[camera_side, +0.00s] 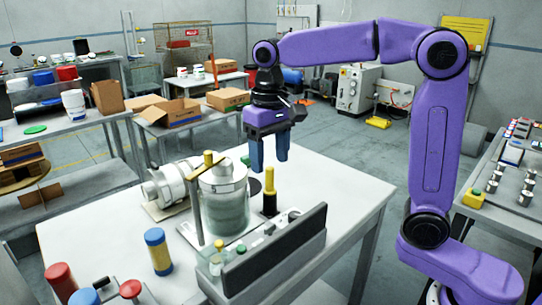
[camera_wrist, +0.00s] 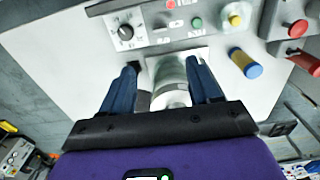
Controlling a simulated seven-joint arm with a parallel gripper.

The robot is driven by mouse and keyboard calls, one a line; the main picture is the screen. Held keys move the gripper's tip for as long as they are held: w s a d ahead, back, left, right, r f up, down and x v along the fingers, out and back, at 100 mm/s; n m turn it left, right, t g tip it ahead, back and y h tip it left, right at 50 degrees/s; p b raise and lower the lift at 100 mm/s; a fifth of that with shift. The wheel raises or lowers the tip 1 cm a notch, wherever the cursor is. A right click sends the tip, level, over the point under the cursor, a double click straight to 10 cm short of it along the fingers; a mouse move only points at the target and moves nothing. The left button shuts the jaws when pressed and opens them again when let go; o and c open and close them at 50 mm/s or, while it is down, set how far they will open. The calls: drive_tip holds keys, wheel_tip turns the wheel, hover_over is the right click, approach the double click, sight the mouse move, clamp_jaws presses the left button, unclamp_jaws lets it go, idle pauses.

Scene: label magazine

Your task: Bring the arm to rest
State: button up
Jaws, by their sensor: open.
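My gripper (camera_side: 270,155) hangs from my purple arm above the white table (camera_side: 335,190), fingers pointing down. Its two blue fingers are apart with nothing between them in the side view. The fingertips are above and behind a black post with a yellow top (camera_side: 269,181). A clear cylinder with grey-green contents (camera_side: 226,212) stands to the left of the gripper, clear of it. In the wrist view the open gripper (camera_wrist: 162,72) shows a pale cylinder (camera_wrist: 171,85) between its fingers in the picture; whether it is the same cylinder I cannot tell.
A white motor-like unit (camera_side: 168,184) lies left of the clear cylinder. A dark upright panel (camera_side: 275,255) stands at the table's front. A blue-and-yellow cylinder (camera_side: 158,252) and a red-topped one (camera_side: 61,280) are at front left. The table's right side is bare.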

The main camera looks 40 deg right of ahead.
drive_tip(key=shift+s, duration=0.1)
drive_tip(key=s+d+f+n, duration=0.2)
drive_tip(key=s+f+n, duration=0.2)
drive_tip(key=s, duration=0.4)
drive_tip(key=s+d+f+n, duration=0.2)
drive_tip(key=s+f+n, duration=0.1)
drive_tip(key=s, duration=0.6)
drive_tip(key=s+d+f+n, duration=0.2)
drive_tip(key=s+f+n, duration=0.2)
drive_tip(key=s, duration=0.5)
drive_tip(key=shift+d+f+n, duration=0.25)
drive_tip(key=shift+f+n, duration=0.1)
drive_tip(key=shift+n, duration=0.55)
